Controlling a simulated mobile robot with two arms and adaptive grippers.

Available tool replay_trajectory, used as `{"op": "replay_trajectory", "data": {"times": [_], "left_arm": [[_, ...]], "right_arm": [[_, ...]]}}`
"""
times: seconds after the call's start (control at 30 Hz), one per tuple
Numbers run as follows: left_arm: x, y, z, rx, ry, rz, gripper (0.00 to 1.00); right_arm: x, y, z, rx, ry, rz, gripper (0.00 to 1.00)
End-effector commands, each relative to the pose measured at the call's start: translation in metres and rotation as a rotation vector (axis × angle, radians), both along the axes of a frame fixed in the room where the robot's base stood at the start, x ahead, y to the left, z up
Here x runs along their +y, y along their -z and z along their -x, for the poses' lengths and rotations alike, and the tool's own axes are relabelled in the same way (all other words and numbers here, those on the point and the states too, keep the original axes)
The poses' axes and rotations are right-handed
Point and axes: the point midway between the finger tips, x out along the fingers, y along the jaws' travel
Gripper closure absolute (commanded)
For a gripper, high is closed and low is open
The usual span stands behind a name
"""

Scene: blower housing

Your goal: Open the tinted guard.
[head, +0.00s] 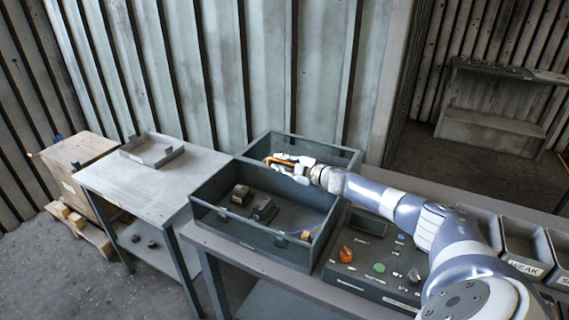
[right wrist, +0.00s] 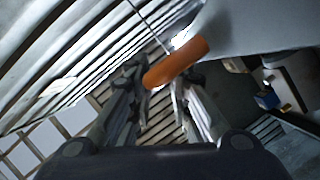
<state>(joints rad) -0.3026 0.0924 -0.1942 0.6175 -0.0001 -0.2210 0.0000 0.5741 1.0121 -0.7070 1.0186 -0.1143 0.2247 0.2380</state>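The housing is a grey open box (head: 250,245) on the bench in the head view, with dark parts inside. A dark framed panel (head: 335,155), which looks like the tinted guard, stands at its far side. The guard looks raised, but its exact angle is hard to tell. My right gripper (head: 287,164) reaches in from the right. Its fingers are closed around an orange handle, which shows between the fingertips in the right wrist view (right wrist: 177,62). The fingers hide part of the handle in the head view. My left gripper is not in view.
A control panel (head: 375,265) with an orange knob and a green button sits right of the box. Labelled bins (head: 525,240) line the bench's right side. A grey side table (head: 140,180) with a shallow tray (head: 153,150) stands at left, beside a wooden crate (head: 75,155).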

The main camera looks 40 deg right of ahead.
Motion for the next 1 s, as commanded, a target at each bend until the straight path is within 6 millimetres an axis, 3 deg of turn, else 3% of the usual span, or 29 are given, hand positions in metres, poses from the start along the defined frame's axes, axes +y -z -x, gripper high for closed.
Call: {"op": "replay_trajectory", "data": {"times": [0.17,0.37,1.0], "left_arm": [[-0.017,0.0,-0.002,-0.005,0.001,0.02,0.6],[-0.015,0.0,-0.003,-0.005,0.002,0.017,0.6],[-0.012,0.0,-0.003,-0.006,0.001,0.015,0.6]], "right_arm": [[-0.001,-0.001,0.0,0.0,0.002,0.001,0.82],[-0.003,-0.001,0.009,0.002,0.003,0.001,0.82],[-0.005,-0.013,0.07,0.005,0.002,0.0,0.82]]}}
